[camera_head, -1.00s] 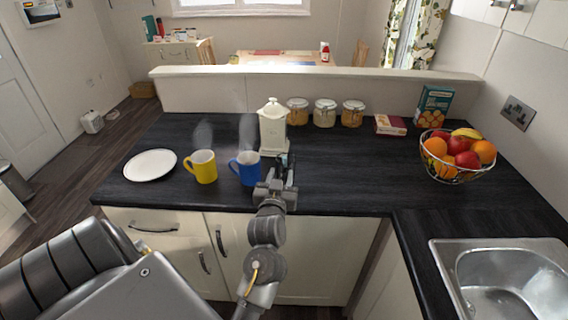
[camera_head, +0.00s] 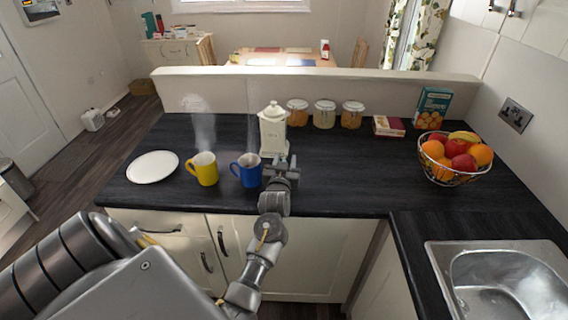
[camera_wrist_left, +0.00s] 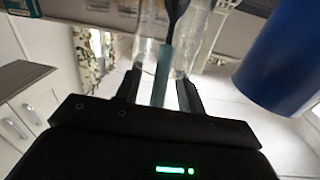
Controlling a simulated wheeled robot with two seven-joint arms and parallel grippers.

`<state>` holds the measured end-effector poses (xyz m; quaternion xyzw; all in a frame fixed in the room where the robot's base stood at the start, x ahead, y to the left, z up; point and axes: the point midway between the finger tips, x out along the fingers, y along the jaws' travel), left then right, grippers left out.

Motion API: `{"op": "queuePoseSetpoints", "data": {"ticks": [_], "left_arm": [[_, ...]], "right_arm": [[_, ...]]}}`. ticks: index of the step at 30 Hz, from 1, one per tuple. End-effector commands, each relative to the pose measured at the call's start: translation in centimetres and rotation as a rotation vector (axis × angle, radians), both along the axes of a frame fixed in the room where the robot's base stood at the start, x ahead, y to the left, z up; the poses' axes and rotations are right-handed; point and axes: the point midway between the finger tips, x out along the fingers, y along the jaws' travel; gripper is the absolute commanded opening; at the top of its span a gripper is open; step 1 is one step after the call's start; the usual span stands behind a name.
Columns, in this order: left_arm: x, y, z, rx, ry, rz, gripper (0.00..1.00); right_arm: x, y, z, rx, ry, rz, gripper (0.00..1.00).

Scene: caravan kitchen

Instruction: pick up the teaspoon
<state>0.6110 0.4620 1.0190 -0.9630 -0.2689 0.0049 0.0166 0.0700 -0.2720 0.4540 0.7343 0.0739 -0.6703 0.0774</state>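My left gripper (camera_head: 284,166) is over the counter, just right of the blue mug and in front of the white lidded canister (camera_head: 273,130). In the left wrist view its two fingers (camera_wrist_left: 160,82) are apart. A slim utensil with a teal handle (camera_wrist_left: 162,75) and a dark far end lies between them in the picture, with gaps visible on both sides. It looks like the teaspoon, but its bowl is not clear. I cannot tell how deep it sits between the fingers. In the head view the gripper hides it. My right gripper is not in view.
The blue mug (camera_head: 249,174) stands close to the left gripper; it also looms in the left wrist view (camera_wrist_left: 285,60). A steaming yellow mug (camera_head: 205,171) and a white plate (camera_head: 153,166) are farther left. A fruit basket (camera_head: 452,178) stands right. The counter between is clear.

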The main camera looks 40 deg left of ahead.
Motion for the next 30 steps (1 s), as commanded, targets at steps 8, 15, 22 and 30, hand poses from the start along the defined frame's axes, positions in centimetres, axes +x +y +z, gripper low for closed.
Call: {"op": "queuePoseSetpoints", "data": {"ticks": [8, 15, 22, 30], "left_arm": [[0.24, 0.07, -0.06, -0.001, 0.000, -0.001, 0.36], [0.20, 0.07, -0.06, -0.001, 0.000, -0.001, 0.04], [0.19, 0.08, -0.05, -0.001, 0.001, 0.000, 0.00], [0.23, 0.10, 0.81, 0.000, -0.002, 0.000, 0.00]], "right_arm": [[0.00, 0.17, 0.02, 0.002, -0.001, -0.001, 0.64], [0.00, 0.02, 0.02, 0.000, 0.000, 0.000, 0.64], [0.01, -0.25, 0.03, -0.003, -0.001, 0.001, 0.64], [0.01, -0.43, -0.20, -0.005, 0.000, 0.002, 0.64]]}}
